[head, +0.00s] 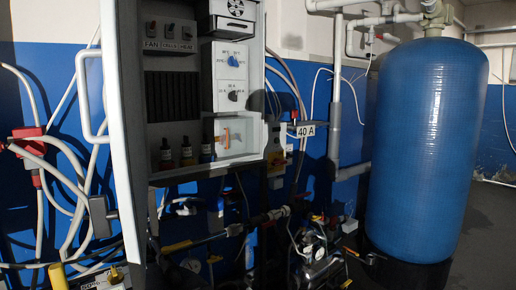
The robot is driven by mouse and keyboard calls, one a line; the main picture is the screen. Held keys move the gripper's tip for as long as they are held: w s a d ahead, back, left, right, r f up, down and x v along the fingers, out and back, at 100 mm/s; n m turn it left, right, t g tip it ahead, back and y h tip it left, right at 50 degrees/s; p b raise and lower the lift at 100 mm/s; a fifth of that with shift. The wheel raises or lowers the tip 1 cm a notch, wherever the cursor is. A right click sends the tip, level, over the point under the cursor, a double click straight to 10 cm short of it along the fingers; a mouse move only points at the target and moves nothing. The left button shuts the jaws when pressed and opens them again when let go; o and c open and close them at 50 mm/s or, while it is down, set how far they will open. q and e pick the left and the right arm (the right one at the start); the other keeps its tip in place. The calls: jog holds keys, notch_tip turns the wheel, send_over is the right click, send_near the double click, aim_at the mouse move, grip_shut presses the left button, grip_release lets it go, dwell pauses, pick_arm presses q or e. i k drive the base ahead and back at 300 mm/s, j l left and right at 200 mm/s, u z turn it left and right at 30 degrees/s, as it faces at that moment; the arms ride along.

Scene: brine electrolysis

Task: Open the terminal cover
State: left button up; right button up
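I cannot tell for sure which part is the terminal cover. A small pale framed panel (237,136) with an orange mark sits low on the right inside the cabinet and may be it. The grey cabinet (174,60) stands open, with its white door (123,150) swung out to the left and seen nearly edge-on. A white bar handle (84,97) is on the door's left side. Neither of my grippers can be made out in the head view, and nothing is seen touching the cabinet or the panel.
A large blue tank (428,140) stands at the right. Small dark bottles (187,151) stand on the cabinet's lower shelf. Dark, cluttered pipes (300,250) fill the space below. Red fittings (28,142) and hoses are at the left.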

aim_at(226, 129)
jog(key=i+l+u, duration=0.15)
jog(key=l, duration=0.2)
jog(key=i+l+u, duration=0.15)
jog(key=l, duration=0.2)
jog(key=i+l, duration=0.15)
jog(key=l, duration=0.2)
jog(key=i+l+u, duration=0.1)
jog(key=l, duration=0.3)
jog(key=i+l, duration=0.25)
jog(key=l, duration=0.15)
jog(key=i+l+u, duration=0.1)
jog(key=l, duration=0.25)
jog(key=i, duration=0.05)
